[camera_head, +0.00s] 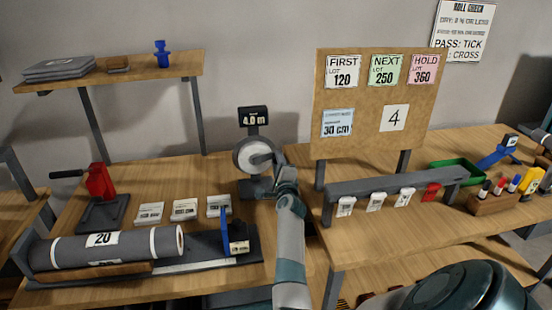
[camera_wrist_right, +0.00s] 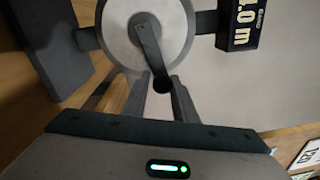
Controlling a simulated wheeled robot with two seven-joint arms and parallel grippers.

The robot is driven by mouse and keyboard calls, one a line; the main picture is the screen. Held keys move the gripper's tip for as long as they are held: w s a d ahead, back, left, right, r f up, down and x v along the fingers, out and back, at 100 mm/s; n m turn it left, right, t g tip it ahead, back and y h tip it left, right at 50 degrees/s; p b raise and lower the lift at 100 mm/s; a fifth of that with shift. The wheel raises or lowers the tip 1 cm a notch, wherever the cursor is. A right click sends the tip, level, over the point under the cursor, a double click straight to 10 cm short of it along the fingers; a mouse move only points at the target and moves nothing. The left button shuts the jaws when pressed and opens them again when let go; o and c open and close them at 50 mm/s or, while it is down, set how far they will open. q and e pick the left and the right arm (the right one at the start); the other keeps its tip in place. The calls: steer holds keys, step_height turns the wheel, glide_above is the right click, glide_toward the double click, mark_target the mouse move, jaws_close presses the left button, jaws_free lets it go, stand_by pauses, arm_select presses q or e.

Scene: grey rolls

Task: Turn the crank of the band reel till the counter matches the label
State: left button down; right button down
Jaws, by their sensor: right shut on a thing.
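The band reel (camera_head: 243,158) has a pale disc and stands upright on a dark base near the back of the bench. Its counter (camera_head: 253,117) on top reads 4.0 m. In the right wrist view the counter (camera_wrist_right: 240,22) shows sideways and partly cut off. The crank (camera_wrist_right: 148,45) runs from the disc's hub to a dark handle (camera_wrist_right: 162,84). My right gripper (camera_wrist_right: 162,96) is shut on the handle, with a finger on each side; in the head view it (camera_head: 281,166) is at the reel's right. A white label with a 4 (camera_head: 394,118) is on the board. My left gripper is not in view.
The board (camera_head: 360,90) stands right of the reel, above a rack (camera_head: 395,187) with tags. Left of it are a grey roll (camera_head: 105,248), cards (camera_head: 184,210) and a red tool (camera_head: 99,182). A green tray (camera_head: 455,172) and markers (camera_head: 497,187) are at right.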

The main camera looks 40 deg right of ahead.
steer(key=m, duration=0.1)
steer(key=f+m, duration=0.1)
steer(key=shift+w+f+m, duration=0.1)
steer(key=shift+w+m, duration=0.05)
steer(key=shift+m, duration=0.25)
steer(key=shift+f+m, duration=0.45)
steer(key=shift+m, duration=0.55)
steer(key=shift+r, duration=0.1)
steer(key=c, duration=1.5)
jaws_free()
steer(key=shift+c, duration=0.2)
steer(key=shift+a, duration=0.15)
steer(key=shift+f, duration=0.3)
